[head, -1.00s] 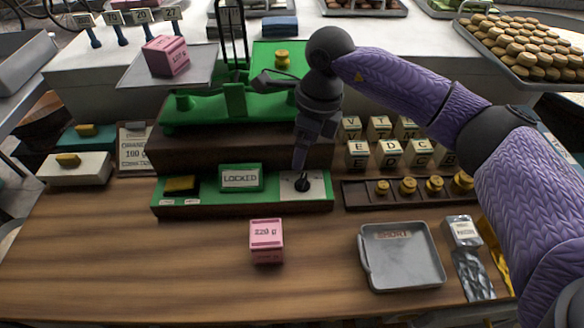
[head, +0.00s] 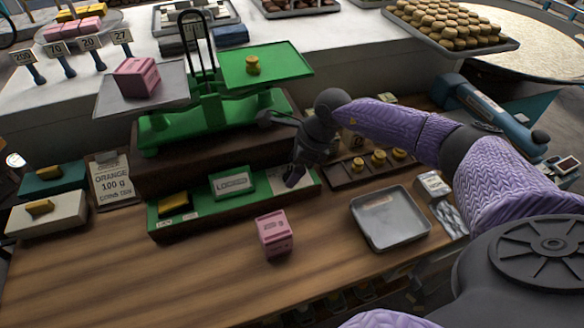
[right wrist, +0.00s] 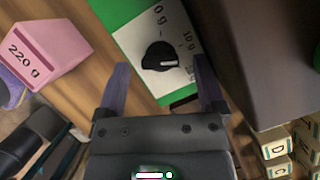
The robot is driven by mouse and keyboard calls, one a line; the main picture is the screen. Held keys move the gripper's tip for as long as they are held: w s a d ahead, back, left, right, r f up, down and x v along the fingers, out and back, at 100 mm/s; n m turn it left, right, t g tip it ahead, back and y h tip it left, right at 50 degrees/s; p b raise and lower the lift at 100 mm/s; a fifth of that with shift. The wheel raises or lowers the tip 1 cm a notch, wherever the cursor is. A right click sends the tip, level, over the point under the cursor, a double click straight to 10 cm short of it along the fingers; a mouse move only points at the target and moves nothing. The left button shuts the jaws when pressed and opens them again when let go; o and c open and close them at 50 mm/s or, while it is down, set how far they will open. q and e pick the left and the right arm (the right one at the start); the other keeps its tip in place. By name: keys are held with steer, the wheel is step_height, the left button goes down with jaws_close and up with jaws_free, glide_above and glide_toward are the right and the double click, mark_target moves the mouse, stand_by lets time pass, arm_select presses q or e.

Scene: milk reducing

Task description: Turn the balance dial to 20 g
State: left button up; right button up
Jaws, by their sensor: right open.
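The balance dial (right wrist: 158,57) is a black knob on a white panel in the right wrist view. Labels "0 g" and "10 g" show beside it, and a lower label is partly hidden by a finger. The knob's white mark points right, toward that lower label. My right gripper (right wrist: 163,66) is open, its fingers on either side of the dial in the picture; I cannot tell whether they touch it. In the head view my right gripper (head: 294,180) covers the dial. The green balance (head: 210,110) stands behind, with a "LOCKED" sign (head: 232,184) in front. My left gripper is out of view.
A pink 220 g cube (head: 274,234) stands on the wooden counter before the dial base. A grey tray (head: 362,229) lies to its right. The counter's left front is clear.

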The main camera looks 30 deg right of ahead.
steer(key=shift+f, duration=0.3)
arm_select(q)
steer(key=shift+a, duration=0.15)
arm_select(e)
steer(key=shift+a, duration=0.1)
